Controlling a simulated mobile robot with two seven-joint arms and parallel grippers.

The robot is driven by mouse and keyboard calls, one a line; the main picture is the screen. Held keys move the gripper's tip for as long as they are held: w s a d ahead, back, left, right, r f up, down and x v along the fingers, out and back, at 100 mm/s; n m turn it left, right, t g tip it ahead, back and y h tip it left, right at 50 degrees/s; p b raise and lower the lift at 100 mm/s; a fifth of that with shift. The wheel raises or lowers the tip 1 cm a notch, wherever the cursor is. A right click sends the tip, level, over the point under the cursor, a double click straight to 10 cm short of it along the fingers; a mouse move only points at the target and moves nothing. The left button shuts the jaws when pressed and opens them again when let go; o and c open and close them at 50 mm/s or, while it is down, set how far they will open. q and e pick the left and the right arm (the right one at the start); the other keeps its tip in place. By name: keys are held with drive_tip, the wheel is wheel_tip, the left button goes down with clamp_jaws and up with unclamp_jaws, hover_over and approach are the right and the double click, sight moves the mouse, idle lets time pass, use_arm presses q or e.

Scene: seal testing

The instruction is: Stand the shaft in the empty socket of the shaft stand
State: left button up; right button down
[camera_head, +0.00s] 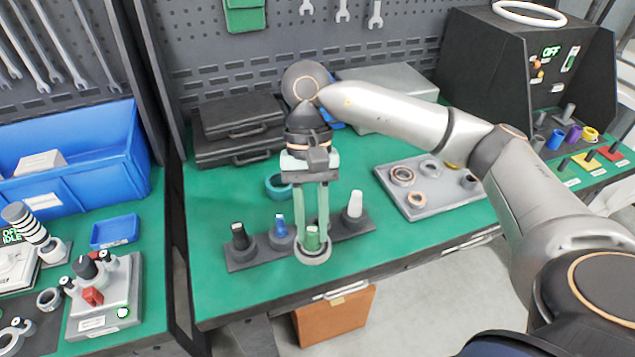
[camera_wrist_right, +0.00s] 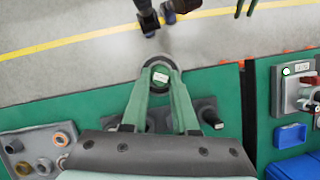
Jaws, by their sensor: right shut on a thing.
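A grey ring-like collar surrounds the shaft's lower end. The right wrist view also shows the shaft (camera_wrist_right: 160,77) between the fingertips. The dark shaft stand (camera_head: 262,255) lies behind it, holding a black shaft (camera_head: 240,237), a blue shaft (camera_head: 281,226) and a white shaft (camera_head: 355,204). The held shaft covers the stretch between blue and white, so the empty socket is hidden. The shaft looks apart from the stand, nearer the table's front.
A teal ring (camera_head: 278,188) lies behind the stand. A grey tray (camera_head: 405,207) with several rings stands to the right. Dark cases (camera_head: 240,148) are at the back. A blue tray (camera_head: 115,232) and a test fixture (camera_head: 105,310) sit on the left bench.

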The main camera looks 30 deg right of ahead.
drive_tip(key=w+d+f+m+t+h+b, duration=0.1)
drive_tip(key=w+d+f+m+t, duration=0.3)
drive_tip(key=m, duration=1.1)
drive_tip(key=w+d+f+m+t+h+b, duration=0.1)
drive_tip(key=w+d+f+m+t+b, duration=0.3)
drive_tip(key=m, duration=1.1)
drive_tip(key=w+d, duration=0.1)
drive_tip(key=w, duration=0.2)
drive_tip(key=shift+d+t, duration=0.15)
drive_tip(key=shift+t, duration=0.15)
drive_tip(key=shift+f, duration=0.15)
wheel_tip(320, 180, down, 3)
drive_tip(key=b, duration=0.3)
drive_tip(key=shift+f, duration=0.2)
drive_tip(key=shift+f+b, duration=0.2)
drive_tip(key=shift+b, duration=0.4)
